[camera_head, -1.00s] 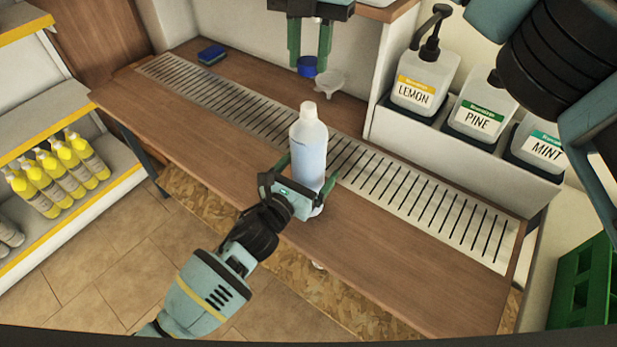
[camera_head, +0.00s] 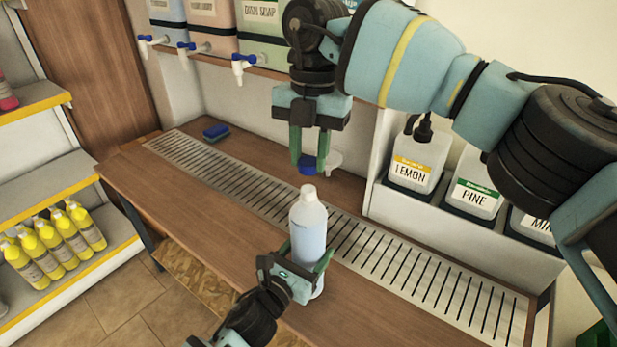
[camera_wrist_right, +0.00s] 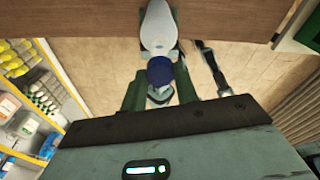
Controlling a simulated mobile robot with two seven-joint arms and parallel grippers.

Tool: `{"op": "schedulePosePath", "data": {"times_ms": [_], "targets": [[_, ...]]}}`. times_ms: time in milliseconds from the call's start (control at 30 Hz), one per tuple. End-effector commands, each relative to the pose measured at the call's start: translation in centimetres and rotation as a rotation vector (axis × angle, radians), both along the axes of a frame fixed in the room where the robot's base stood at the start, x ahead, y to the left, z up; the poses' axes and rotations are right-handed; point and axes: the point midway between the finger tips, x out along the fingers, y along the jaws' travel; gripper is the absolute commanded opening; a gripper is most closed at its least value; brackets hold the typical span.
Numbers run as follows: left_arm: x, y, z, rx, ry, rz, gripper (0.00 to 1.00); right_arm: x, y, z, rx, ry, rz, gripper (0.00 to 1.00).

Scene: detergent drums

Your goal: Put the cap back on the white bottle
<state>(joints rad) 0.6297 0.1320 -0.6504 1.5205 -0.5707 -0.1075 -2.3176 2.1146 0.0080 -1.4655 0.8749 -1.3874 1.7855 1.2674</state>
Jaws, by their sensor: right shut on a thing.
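The white bottle (camera_head: 308,232) stands upright on the wooden counter, its narrow white neck uncovered. My left gripper (camera_head: 303,268) is shut around its lower body, a finger at each side. My right gripper (camera_head: 309,160) points down from above and is shut on the blue cap (camera_head: 308,165). The cap is just above and slightly behind the bottle's neck in the head view, with a small visible gap. In the right wrist view the cap (camera_wrist_right: 160,70) sits between the fingertips.
A slotted metal drain strip (camera_head: 400,262) runs along the counter. A blue sponge (camera_head: 215,132) lies at the far left. Labelled pump containers (camera_head: 418,160) stand at right; tapped drums (camera_head: 209,27) are above.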

Motion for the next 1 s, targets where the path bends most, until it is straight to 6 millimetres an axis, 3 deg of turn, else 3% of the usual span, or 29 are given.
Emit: {"op": "schedulePosePath", "data": {"times_ms": [200, 733, 1000], "targets": [[0.0, 0.0, -0.1, 0.001, 0.001, 0.0, 0.25, 0.0, 0.0, -2.5, 0.005, 0.0, 0.001, 0.09], [0.0, 0.0, -0.1, 0.001, 0.001, 0.0, 0.25, 0.0, 0.0, -2.6, 0.005, 0.0, 0.001, 0.09], [0.0, 0.0, -0.1, 0.001, 0.001, 0.0, 0.25, 0.0, 0.0, -3.8, 0.005, 0.0, 0.002, 0.09]]}}
